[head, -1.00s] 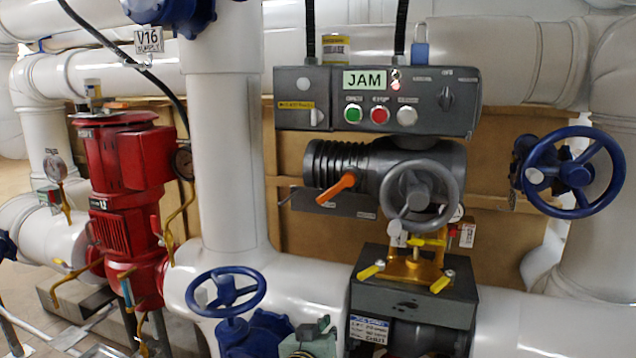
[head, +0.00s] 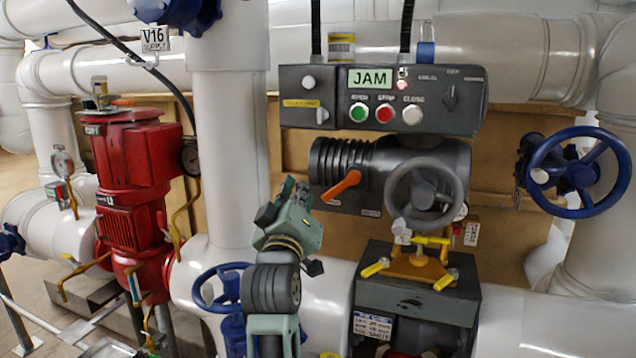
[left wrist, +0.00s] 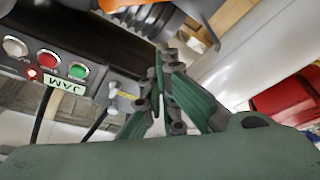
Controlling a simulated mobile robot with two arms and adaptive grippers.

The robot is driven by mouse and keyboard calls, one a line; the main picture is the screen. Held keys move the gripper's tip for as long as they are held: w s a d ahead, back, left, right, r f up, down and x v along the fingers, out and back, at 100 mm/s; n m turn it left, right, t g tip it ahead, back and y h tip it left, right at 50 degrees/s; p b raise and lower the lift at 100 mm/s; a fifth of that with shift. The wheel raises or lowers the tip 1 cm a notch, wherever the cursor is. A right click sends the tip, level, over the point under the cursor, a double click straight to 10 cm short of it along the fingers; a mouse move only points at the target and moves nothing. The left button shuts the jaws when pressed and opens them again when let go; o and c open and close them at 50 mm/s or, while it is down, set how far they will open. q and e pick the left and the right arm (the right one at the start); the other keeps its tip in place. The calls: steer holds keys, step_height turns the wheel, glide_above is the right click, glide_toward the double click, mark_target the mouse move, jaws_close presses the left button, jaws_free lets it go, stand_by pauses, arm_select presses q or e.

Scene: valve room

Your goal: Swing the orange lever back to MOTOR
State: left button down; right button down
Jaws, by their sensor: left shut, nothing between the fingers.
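The orange lever (head: 340,186) is on the front of the grey actuator (head: 390,165), below its ribbed end. Its free end points down and left, toward a small label too small to read; another small label is to its right. My left gripper (head: 288,188) is raised to the left of the lever, fingers up, shut and empty, apart from the lever in the picture. In the left wrist view its closed fingers (left wrist: 168,58) point up, and an orange part (left wrist: 122,4), likely the lever, is cut by the top edge. My right gripper is not in view.
A control box (head: 380,98) with a JAM display hangs above the actuator. A grey handwheel (head: 424,197) is right of the lever. A white vertical pipe (head: 228,150) stands behind my left arm. A blue handwheel (head: 222,290) is low beside that arm.

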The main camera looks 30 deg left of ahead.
mark_target(341, 187)
arm_select(q)
steer(key=p+x, duration=0.4)
steer(key=x, duration=0.6)
steer(key=d+f, duration=0.1)
steer(key=d+f+p, duration=0.1)
steer(key=f, duration=0.1)
steer(key=shift+w+d, duration=0.15)
steer(key=shift+d, duration=0.15)
steer(key=shift+a, duration=0.1)
